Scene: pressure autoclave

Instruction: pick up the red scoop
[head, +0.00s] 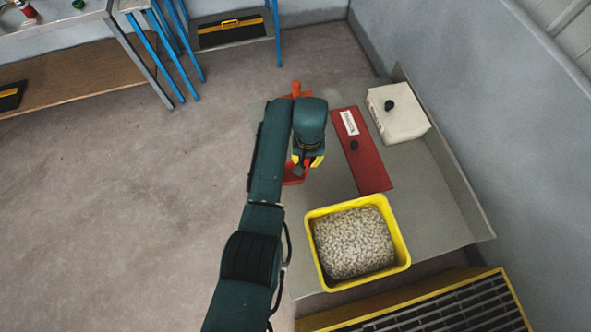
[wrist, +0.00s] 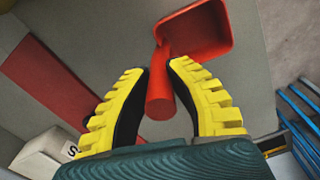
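The red scoop (wrist: 203,32) shows in the wrist view, with its pan at the top and its round handle (wrist: 160,92) pointing down between my fingers. My gripper (wrist: 158,68) has its two yellow ribbed fingers close against both sides of the handle, with no clear gap. In the head view, my gripper (head: 304,164) is over the grey table, and only part of the scoop's red pan (head: 293,176) shows beside it. My arm hides the rest. I cannot tell whether the pan touches the table.
A red board (head: 371,167) with a white label and black knob lies right of my gripper on the grey table (head: 433,205). A white box (head: 397,112) stands behind it. A yellow bin (head: 403,254) of pale pellets is in front. An orange object (head: 296,88) is partly hidden behind my arm.

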